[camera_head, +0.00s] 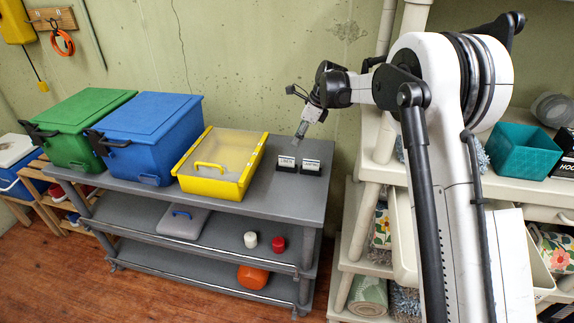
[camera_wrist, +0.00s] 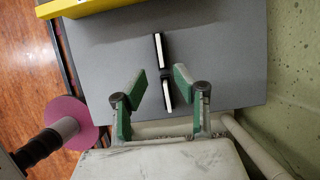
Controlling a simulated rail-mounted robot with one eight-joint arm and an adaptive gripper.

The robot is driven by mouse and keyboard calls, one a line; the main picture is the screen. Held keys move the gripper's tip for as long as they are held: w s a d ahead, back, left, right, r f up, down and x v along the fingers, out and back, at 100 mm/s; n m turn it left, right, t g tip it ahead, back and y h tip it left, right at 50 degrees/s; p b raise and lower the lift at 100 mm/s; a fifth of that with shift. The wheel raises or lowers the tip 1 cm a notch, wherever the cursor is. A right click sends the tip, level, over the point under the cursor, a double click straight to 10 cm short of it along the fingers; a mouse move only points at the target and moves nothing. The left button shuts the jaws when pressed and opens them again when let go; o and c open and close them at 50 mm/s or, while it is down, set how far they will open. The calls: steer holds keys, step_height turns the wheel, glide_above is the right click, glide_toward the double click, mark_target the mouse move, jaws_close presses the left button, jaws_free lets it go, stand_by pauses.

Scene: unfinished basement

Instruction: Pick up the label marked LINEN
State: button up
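Two small black stands with white faces stand side by side on the grey shelf top. The left label (camera_head: 286,164) appears to read LINEN, though the print is small; the right label (camera_head: 311,167) is too blurred to read. My gripper (camera_head: 302,134) is above and behind them. In the wrist view my gripper (camera_wrist: 160,84) is open and empty, with green-padded fingers. The label nearer the yellow box (camera_wrist: 157,48), matching the left one, lies just beyond the fingertips. The other label (camera_wrist: 167,94) shows between the fingers, below them.
A yellow box (camera_head: 233,182) stands left of the labels, then a blue bin (camera_head: 160,125) and a green bin (camera_head: 80,115). The wall (camera_head: 250,60) is close behind. A beige shelf with a teal basket (camera_head: 522,150) stands right. The shelf top (camera_head: 270,203) in front of the labels is clear.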

mark_target(287, 158)
steer(key=x, duration=1.1)
steer(key=shift+b, duration=0.35)
jaws_close()
